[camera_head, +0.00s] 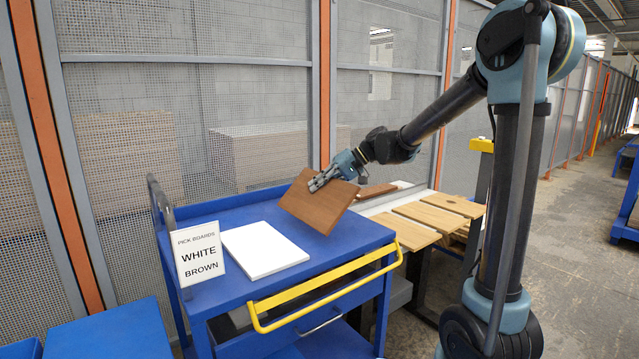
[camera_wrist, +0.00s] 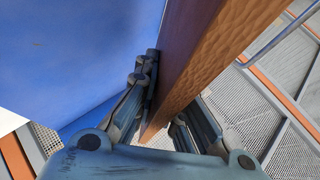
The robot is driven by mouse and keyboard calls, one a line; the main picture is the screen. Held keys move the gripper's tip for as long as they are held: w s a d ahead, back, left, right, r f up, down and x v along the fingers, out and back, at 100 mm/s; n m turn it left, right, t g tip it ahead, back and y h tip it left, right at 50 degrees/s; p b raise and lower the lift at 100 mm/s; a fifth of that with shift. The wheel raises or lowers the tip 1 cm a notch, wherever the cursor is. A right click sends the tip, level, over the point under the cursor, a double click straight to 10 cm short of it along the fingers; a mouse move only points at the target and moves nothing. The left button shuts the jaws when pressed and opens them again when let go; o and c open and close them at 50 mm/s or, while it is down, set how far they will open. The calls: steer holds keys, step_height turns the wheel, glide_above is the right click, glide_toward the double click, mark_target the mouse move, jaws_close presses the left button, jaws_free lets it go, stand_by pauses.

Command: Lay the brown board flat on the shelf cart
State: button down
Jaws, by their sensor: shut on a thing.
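The brown board (camera_head: 318,204) is held tilted over the right part of the blue shelf cart (camera_head: 345,242). My gripper (camera_head: 322,181) is shut on the board's upper edge. In the wrist view the brown board (camera_wrist: 205,60) stands between the two fingers of my gripper (camera_wrist: 160,115), with the blue cart top (camera_wrist: 70,50) to its left. The board's lower edge is close to the cart top; I cannot tell whether it touches. A white board (camera_head: 263,250) lies flat on the cart, left of the brown board.
A sign (camera_head: 199,254) reading "PICK BOARDS WHITE BROWN" stands at the cart's left front. A yellow handle (camera_head: 325,291) runs along the front edge. Light wooden boards (camera_head: 428,218) lie on a bench to the right. A mesh fence (camera_head: 250,100) stands behind.

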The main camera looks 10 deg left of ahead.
steer(key=shift+f, duration=2.35)
steer(key=shift+f, duration=0.2)
steer(key=c, duration=1.6)
jaws_free()
steer(key=shift+o, duration=0.2)
steer(key=shift+s, duration=0.1)
steer(key=shift+r+h, duration=0.15)
steer(key=shift+h, duration=0.75)
steer(key=shift+d+r+t+h, duration=0.1)
steer(key=shift+d+t+h, duration=0.1)
steer(key=shift+h, duration=0.55)
steer(key=shift+d+r+t+h, duration=0.1)
steer(key=shift+t+h, duration=0.1)
steer(key=shift+h, duration=0.55)
steer(key=shift+w+d+r, duration=0.2)
steer(key=shift+d+r, duration=0.1)
steer(key=shift+d, duration=0.4)
steer(key=shift+w+d+r, duration=0.15)
steer(key=shift+d+r, duration=0.1)
steer(key=shift+d, duration=0.45)
